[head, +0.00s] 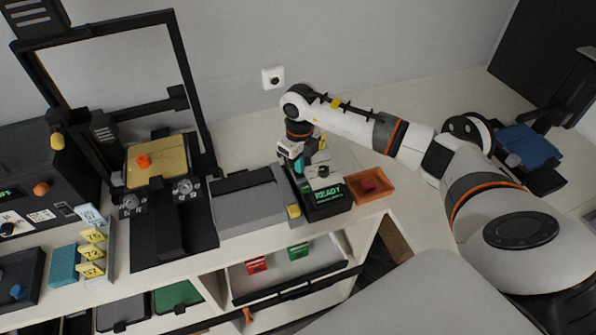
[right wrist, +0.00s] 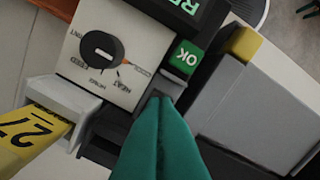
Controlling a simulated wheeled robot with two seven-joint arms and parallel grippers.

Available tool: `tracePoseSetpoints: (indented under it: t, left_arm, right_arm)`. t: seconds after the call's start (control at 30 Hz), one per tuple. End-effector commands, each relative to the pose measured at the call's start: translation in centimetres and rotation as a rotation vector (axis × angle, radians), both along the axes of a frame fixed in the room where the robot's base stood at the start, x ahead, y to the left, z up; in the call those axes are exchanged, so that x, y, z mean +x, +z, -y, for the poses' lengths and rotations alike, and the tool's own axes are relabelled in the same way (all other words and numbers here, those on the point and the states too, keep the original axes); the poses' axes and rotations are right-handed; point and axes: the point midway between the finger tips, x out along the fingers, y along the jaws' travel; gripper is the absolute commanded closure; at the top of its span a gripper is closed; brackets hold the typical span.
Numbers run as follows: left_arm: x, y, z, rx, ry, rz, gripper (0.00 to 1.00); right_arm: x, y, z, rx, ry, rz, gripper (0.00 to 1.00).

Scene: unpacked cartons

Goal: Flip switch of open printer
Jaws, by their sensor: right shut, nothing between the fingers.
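The open-frame printer (head: 176,55) stands at the left in the head view. It has a gold bed (head: 170,160) with an orange piece on it, and two grey knobs at its front. I cannot make out its switch. My right gripper (head: 299,165) is over a small black unit with a lit READY screen (head: 322,194). In the right wrist view the teal fingers (right wrist: 162,105) are together and empty. Their tips are close below a green OK tile (right wrist: 186,58), beside a black dial (right wrist: 102,48) on a pale panel; contact is unclear. My left gripper does not show.
A yellow tag marked 27 (right wrist: 28,135) lies beside the dial panel. An orange tray (head: 382,186) with a red piece is right of the READY unit. Yellow number tags (head: 92,253) stand at the front left. The counter's right part holds my arm above it.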

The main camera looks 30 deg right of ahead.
Motion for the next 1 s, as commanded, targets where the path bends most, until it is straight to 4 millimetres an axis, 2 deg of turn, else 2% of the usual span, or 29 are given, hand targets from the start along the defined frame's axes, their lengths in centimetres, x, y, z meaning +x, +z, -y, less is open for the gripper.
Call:
tracePoseSetpoints:
  t: [1.0]
  left_arm:
    - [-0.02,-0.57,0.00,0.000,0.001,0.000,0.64]
  right_arm:
    - [0.00,-0.67,0.01,0.000,0.000,0.000,1.00]
